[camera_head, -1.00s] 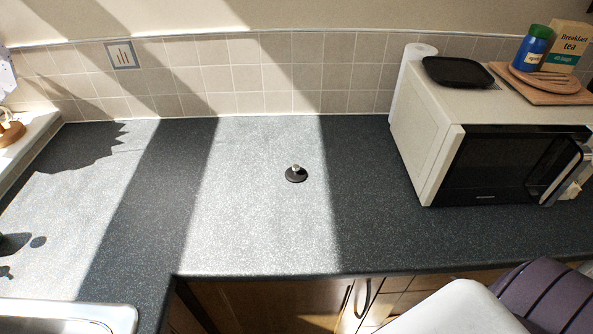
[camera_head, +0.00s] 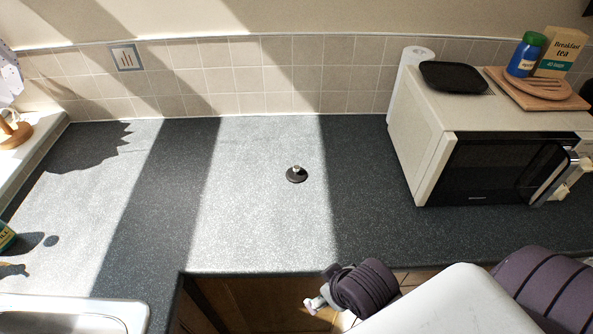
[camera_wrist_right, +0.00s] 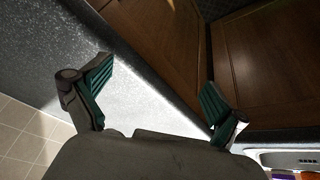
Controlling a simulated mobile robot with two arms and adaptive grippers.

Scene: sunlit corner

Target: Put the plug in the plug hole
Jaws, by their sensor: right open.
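The plug (camera_head: 296,174) is a small black disc with a metal knob. It lies knob-up on the sunlit strip of counter in the head view. A corner of the steel sink (camera_head: 75,312) shows at the lower left; its plug hole is out of view. My right gripper (camera_head: 314,303) is at the counter's front edge, below and slightly right of the plug in the picture and apart from it. In the right wrist view (camera_wrist_right: 157,74) its two teal-padded fingers are spread with nothing between them. The plug is not seen there. My left gripper is not in view.
A microwave (camera_head: 430,165) stands at the right, with a black tray (camera_head: 453,76), boards, a blue jar (camera_head: 526,55) and a tea box (camera_head: 560,52) on top. A paper roll (camera_head: 405,75) stands behind it. Counter around the plug is clear. Cabinet doors (camera_wrist_right: 165,45) lie below the edge.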

